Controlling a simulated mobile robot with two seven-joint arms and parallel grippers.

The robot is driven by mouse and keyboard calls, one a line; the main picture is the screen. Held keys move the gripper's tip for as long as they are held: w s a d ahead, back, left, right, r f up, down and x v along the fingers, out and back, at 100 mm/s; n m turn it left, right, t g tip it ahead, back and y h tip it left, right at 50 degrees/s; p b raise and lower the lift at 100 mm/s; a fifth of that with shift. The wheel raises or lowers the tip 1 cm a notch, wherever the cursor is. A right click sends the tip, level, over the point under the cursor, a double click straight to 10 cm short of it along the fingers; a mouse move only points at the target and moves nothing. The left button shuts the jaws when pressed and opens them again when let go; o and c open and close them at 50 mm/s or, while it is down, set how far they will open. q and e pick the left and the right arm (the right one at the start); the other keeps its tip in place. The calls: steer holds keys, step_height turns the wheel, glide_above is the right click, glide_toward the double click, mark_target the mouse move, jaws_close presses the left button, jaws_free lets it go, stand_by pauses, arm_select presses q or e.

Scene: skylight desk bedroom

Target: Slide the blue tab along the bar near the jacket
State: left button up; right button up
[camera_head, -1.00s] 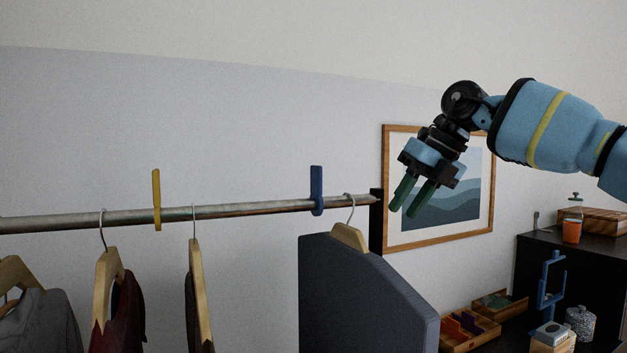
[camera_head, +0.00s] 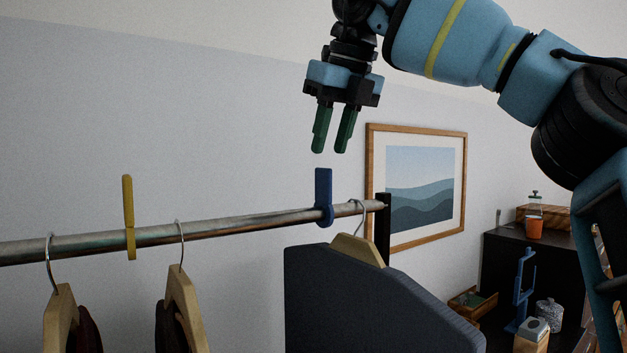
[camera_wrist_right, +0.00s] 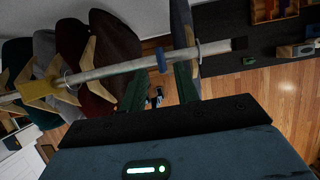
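The blue tab (camera_head: 324,195) stands upright on the metal bar (camera_head: 230,225), near the bar's right end. It also shows in the right wrist view (camera_wrist_right: 161,60), between the finger lines. A dark grey-blue garment (camera_head: 370,300), perhaps the jacket, hangs from a wooden hanger just right of the tab. My right gripper (camera_head: 330,148) points down above the tab, fingers apart, empty and not touching it. Its green fingers (camera_wrist_right: 160,88) also show apart in the right wrist view. My left gripper is not in view.
A yellow tab (camera_head: 128,215) sits farther left on the bar, with hangers and dark clothes beside it. A black post (camera_head: 382,230) closes the bar's right end. A framed picture (camera_head: 418,185) hangs behind. A dark cabinet (camera_head: 510,262) with small items stands at right.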

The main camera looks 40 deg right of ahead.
mark_target(321, 202)
steer(key=shift+x, duration=3.9)
jaws_close()
